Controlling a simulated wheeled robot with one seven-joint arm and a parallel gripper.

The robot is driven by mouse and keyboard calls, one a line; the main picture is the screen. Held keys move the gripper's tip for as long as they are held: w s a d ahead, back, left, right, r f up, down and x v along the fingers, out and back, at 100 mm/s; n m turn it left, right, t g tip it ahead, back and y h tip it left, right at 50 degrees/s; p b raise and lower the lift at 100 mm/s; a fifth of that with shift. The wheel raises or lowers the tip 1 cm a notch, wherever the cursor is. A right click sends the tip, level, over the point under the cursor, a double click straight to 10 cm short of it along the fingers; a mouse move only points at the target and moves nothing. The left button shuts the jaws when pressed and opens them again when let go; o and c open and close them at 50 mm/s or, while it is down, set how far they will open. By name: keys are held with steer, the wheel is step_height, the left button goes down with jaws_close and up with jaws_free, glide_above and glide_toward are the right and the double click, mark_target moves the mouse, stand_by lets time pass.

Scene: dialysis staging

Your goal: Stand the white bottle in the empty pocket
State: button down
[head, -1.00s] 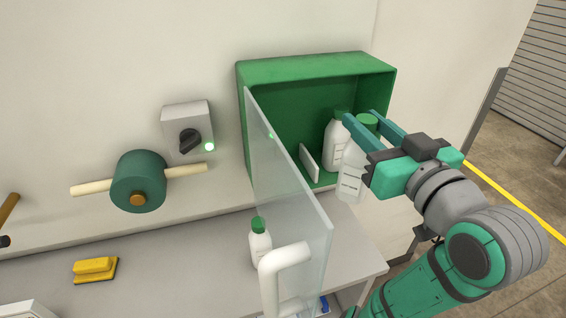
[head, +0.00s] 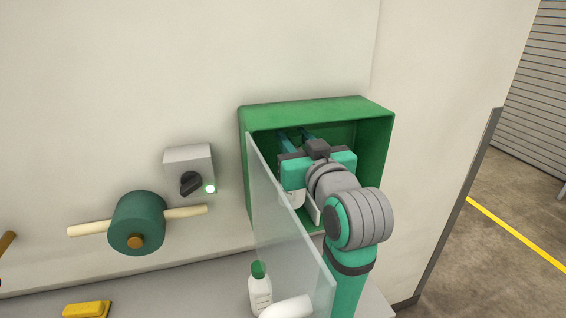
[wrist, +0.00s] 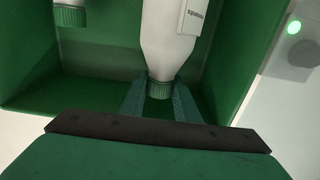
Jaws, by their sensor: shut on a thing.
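In the head view a little of the white bottle (head: 296,201) shows below my gripper. The bottle looks about upright; I cannot tell whether its base touches the box floor. Another green-capped bottle (wrist: 70,14) in the box shows partly in the wrist view and is hidden in the head view.
The green box (head: 318,112) has a clear door (head: 285,230) standing open on its left. A switch box (head: 188,165) and green roll (head: 137,222) are further left.

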steer(key=shift+w+a, duration=0.95)
steer(key=shift+a, duration=0.1)
steer(key=shift+w+d+f, duration=0.1)
steer(key=shift+f, duration=0.55)
steer(key=shift+s+f, duration=0.2)
steer(key=shift+f, duration=0.6)
steer(key=f, duration=0.4)
steer(key=shift+w, duration=0.2)
steer(key=shift+f, duration=0.1)
steer(key=c, duration=1.4)
jaws_free()
steer(key=shift+f, duration=0.1)
steer(key=shift+o, duration=0.2)
